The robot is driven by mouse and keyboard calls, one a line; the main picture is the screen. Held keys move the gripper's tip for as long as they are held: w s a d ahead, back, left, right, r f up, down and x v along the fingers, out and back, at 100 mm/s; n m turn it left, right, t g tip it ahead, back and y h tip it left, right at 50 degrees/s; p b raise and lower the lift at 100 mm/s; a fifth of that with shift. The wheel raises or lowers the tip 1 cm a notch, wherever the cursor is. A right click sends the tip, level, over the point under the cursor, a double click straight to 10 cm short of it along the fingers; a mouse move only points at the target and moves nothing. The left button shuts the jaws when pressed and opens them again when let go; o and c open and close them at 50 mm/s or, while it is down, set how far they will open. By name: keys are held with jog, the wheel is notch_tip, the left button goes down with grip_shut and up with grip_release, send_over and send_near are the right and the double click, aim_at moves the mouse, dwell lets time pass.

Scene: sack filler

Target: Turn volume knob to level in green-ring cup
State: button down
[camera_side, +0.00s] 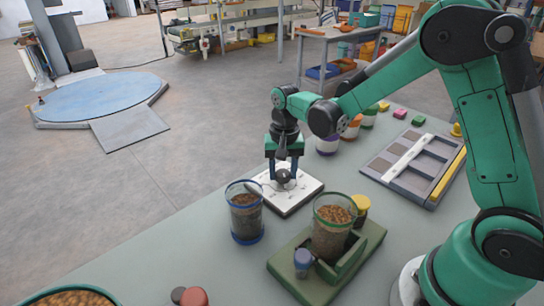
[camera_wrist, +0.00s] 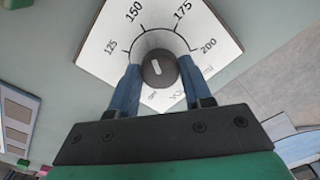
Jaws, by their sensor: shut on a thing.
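The dark grey volume knob (camera_wrist: 158,70) sits on a white dial plate (camera_side: 303,198), with printed marks 125, 150, 175 and 200 and an off mark. A short white line shows on the knob top, but which mark it points to is hard to tell. My gripper (camera_side: 284,181) is above the plate with its blue fingers on either side of the knob, shut on it; in the wrist view the fingers (camera_wrist: 157,80) flank it. The green-ring cup (camera_side: 332,229) stands in a green holder (camera_side: 345,262), with brown grain in it. Its exact level is unreadable.
A blue-ring cup (camera_side: 244,216) with brown grain stands left of the holder. A grey tray (camera_side: 412,165) lies at the right. Several jars and coloured blocks stand behind.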

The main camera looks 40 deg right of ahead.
aim_at(283, 173)
jog(key=m, duration=0.4)
jog(key=shift+m, duration=2.1)
jog(key=shift+c, duration=1.8)
grip_release()
jog(key=shift+r, duration=2.85)
